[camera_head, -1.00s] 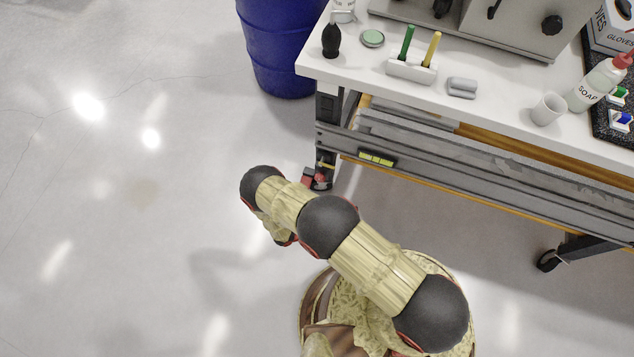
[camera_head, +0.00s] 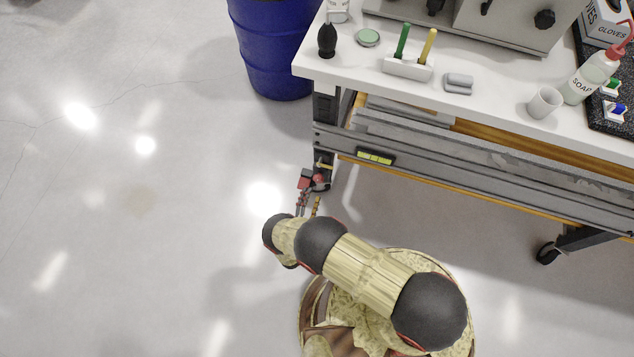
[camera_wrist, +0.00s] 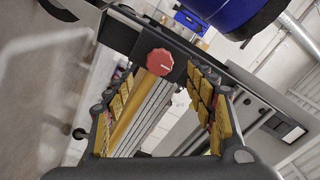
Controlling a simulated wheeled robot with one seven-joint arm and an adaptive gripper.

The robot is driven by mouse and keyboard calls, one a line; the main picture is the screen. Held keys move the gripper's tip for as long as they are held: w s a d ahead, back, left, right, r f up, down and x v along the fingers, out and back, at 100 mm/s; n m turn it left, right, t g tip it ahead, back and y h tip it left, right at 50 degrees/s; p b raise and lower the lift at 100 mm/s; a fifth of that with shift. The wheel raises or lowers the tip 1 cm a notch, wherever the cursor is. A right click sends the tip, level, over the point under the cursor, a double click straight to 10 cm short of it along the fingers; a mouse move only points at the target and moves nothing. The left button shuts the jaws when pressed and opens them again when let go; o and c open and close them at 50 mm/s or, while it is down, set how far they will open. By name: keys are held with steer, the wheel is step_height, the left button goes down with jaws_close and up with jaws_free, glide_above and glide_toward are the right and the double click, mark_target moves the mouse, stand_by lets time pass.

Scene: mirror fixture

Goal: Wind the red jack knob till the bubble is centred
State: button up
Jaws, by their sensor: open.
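The red jack knob (camera_head: 320,179) is low on the bench's left leg in the head view. In the wrist view the round red knob (camera_wrist: 159,62), with a pale mark on its face, lies between and beyond my fingers. My gripper (camera_head: 308,204) is open and empty just in front of the leg; its two yellow-padded fingers frame the knob in the wrist view (camera_wrist: 161,82), with no visible contact. The yellow-green level (camera_head: 375,156) is on the bench's grey front rail. Its bubble is too small to place.
The white bench top (camera_head: 480,108) carries a pen holder (camera_head: 407,68), a cup (camera_head: 544,102) and a soap bottle (camera_head: 590,78). A blue drum (camera_head: 272,50) stands left of the bench. A caster (camera_head: 547,254) is at lower right. The floor at left is clear.

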mark_target(318, 181)
steer(key=shift+b+x, duration=0.75)
steer(key=shift+x, duration=3.2)
steer(key=shift+c, duration=1.1)
steer(key=c, duration=0.9)
